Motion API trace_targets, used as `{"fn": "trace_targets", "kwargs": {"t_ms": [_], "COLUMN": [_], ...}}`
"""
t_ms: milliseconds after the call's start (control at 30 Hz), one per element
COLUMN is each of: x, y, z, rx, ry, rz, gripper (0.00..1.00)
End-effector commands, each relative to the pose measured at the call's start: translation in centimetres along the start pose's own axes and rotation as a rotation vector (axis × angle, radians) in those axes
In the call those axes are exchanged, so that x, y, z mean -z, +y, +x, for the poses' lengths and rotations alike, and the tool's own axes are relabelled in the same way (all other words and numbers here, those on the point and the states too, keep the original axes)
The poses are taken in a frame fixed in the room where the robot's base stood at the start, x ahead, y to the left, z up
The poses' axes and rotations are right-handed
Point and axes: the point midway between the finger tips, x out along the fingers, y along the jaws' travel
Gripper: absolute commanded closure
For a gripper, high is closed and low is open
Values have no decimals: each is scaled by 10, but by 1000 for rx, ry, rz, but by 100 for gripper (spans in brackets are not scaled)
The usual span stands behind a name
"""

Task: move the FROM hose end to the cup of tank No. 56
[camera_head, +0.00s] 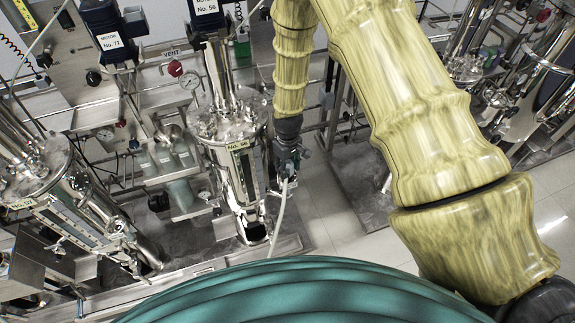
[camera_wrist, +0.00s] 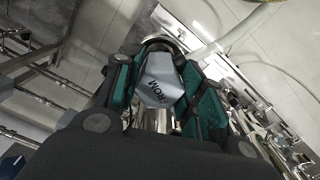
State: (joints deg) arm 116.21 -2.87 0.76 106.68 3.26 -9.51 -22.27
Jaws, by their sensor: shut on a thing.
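My gripper (camera_head: 287,162) is just right of tank No. 56 (camera_head: 238,165), a steel cylinder with a yellow "No. 56" label. In the wrist view my gripper (camera_wrist: 160,92) is shut on the grey FROM hose end (camera_wrist: 158,75), with its lettering between the green-sided fingers. A pale hose (camera_head: 279,215) hangs down from my gripper in the head view. A steel cup with a dark opening (camera_head: 257,231) shows at the foot of the tank, below and left of my gripper. The far tip of the hose end is largely hidden by my fingers.
Another steel tank (camera_head: 85,205) stands at the left, with a yellow label. A gauge (camera_head: 190,80) and a red vent knob (camera_head: 175,68) are left of tank No. 56. Steel rails run behind. Pale floor (camera_head: 335,205) is open to the right.

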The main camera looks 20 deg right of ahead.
Motion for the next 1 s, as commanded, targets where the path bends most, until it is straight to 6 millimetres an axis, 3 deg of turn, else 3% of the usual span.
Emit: {"fn": "trace_targets", "kwargs": {"t_ms": [767, 800, 900, 1000], "x": [0, 0, 0, 0], "y": [0, 0, 0, 0], "z": [10, 10, 10, 10], "rx": [0, 0, 0, 0], "ry": [1, 1, 1, 1], "rz": [0, 0, 0, 0], "gripper": [94, 57, 39, 36]}}
